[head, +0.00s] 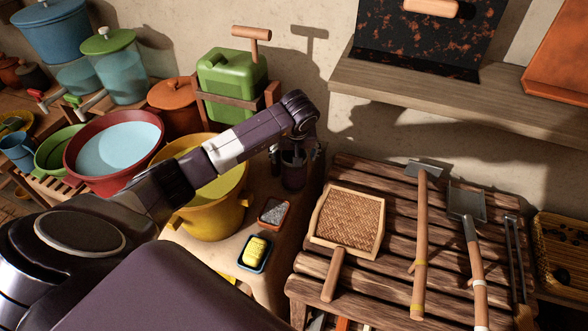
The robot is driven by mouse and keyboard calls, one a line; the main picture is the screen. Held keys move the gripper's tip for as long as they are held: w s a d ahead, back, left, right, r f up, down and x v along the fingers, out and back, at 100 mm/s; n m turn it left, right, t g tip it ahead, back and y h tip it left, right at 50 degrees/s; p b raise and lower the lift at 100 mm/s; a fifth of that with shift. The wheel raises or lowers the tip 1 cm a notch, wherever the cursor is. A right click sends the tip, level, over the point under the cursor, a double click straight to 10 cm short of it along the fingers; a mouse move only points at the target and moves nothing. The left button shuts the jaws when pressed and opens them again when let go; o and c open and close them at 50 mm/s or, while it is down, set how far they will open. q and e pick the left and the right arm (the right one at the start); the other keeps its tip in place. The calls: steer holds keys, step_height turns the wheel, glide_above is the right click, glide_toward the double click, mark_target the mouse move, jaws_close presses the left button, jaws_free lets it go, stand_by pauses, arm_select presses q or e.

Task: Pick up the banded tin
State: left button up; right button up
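My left arm reaches in from the left across the yellow pot, and my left gripper (294,158) points down at the far end of the small table, by the wall. A dark, roughly cylindrical thing (293,178) stands directly under and between its fingers. It may be the banded tin, but shadow and the gripper hide much of it and I cannot make out bands. The gripper's sides are spread around its top; whether they touch it I cannot tell. My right gripper is not in view.
A yellow two-handled pot (200,222), a small tray of grey scourer (273,212) and a dish with a yellow sponge (256,252) are nearby. A green jerrycan (230,80) stands behind. A slatted bench (390,180) at right holds a woven fan (348,222) and long-handled tools.

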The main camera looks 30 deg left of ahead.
arm_select(q)
steer(key=shift+x, duration=0.95)
steer(key=shift+d, duration=0.1)
steer(key=c, duration=1.3)
steer(key=shift+c, duration=0.4)
steer(key=shift+r, duration=0.1)
